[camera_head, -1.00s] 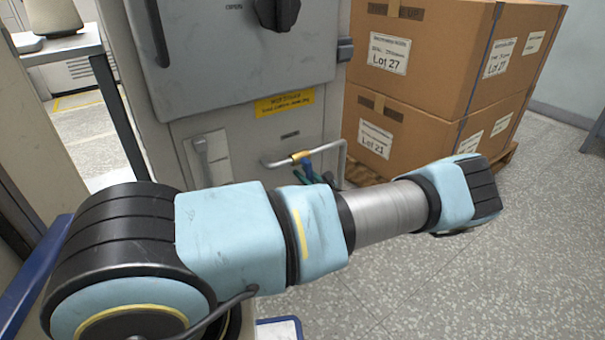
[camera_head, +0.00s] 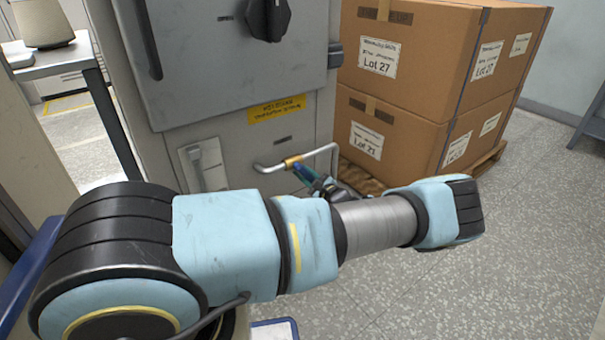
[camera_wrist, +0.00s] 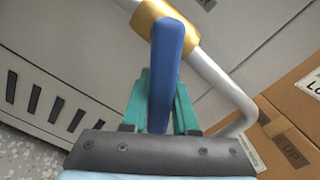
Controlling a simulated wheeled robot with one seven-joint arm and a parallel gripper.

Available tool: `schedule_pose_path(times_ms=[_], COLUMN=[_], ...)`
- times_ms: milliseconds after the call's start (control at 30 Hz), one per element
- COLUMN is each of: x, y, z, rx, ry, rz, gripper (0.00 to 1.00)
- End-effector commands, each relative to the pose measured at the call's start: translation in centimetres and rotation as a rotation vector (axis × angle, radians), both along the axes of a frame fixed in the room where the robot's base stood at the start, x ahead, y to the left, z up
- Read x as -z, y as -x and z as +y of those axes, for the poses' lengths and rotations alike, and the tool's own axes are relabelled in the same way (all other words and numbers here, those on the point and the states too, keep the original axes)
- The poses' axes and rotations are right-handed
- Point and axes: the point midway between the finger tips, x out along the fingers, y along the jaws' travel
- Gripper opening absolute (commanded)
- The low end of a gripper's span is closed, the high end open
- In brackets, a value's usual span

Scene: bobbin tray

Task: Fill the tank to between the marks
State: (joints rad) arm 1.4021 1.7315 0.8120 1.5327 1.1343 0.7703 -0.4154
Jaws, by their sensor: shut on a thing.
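A bent metal pipe (camera_head: 325,150) with a brass collar (camera_head: 293,162) runs out from the front of a grey cabinet (camera_head: 235,100). In the wrist view a blue lever (camera_wrist: 166,65) reaches from the brass collar (camera_wrist: 165,22) down between the green fingers of my gripper (camera_wrist: 163,100). My gripper is shut on the blue lever. In the head view my gripper (camera_head: 307,173) is small, just below the collar, and partly hidden behind my arm. I cannot make out a tank, a liquid level or marks.
A pale panel (camera_head: 204,162) with an upright part is on the cabinet's lower front, left of the pipe. Two stacked cardboard boxes (camera_head: 405,60) stand on a wooden pallet (camera_head: 490,160) at the right. The speckled floor (camera_head: 530,240) in front of them is clear.

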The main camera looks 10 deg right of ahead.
Motion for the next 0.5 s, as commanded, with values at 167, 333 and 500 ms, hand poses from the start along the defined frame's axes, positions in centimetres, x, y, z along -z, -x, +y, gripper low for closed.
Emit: schedule_pose_path(times_ms=[167,333,500], x=[0.06,0.06,0.04], y=[0.04,0.04,0.03], z=[-0.04,-0.04,-0.01], rx=[0.001,0.001,0.001], ry=[0.001,0.000,0.000], rz=[0.000,0.001,0.001], gripper=[0.00,0.32,0.51])
